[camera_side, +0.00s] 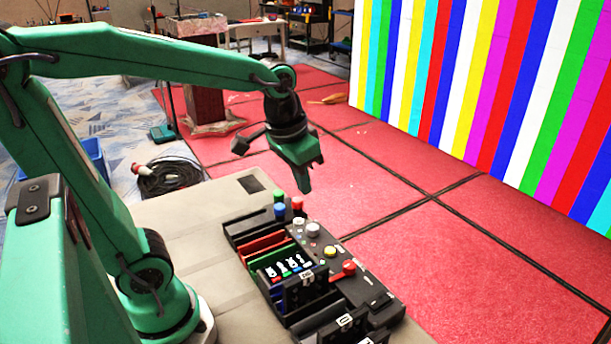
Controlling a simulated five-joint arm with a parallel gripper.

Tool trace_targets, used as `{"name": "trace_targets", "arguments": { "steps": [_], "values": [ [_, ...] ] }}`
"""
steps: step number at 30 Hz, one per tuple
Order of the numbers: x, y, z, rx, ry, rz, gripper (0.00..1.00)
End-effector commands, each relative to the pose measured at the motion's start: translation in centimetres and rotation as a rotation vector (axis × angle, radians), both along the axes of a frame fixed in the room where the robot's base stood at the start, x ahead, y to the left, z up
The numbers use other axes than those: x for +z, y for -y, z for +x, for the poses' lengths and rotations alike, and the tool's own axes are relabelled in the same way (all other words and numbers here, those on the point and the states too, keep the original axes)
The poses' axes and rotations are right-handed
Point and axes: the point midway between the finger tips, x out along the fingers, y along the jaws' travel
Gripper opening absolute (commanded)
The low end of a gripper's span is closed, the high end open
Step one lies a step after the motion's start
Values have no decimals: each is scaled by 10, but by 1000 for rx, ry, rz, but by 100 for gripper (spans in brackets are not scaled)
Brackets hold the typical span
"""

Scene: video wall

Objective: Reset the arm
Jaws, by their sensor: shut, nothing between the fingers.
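My green arm reaches from the left across the top of a beige table (190,225). My gripper (306,186) hangs from its end, pointing down, in the air above the table's far right edge. Its fingers are together and nothing shows between them. It is apart from the black control box (345,270) that stands below it on the table.
The box carries a red knob (348,267), grey and yellow buttons, colored blocks and capped pegs (280,211). A striped video wall (480,80) stands at the right beyond red floor mats (400,190). A coiled cable (168,176) lies on the floor behind the table.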

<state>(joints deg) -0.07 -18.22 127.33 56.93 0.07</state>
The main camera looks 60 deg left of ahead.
Motion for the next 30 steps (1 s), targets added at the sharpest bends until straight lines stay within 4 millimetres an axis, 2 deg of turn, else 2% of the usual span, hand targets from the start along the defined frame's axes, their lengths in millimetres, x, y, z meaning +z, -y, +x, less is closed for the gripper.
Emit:
{"name": "trace_targets", "arguments": {
  "steps": [9,15,21,30],
  "values": [
    [10,0,-45,0,142,0,0],
    [9,0,-66,0,212,0,0],
    [7,0,-76,0,246,0,0],
    [6,0,-77,0,248,0,0]
  ]
}}
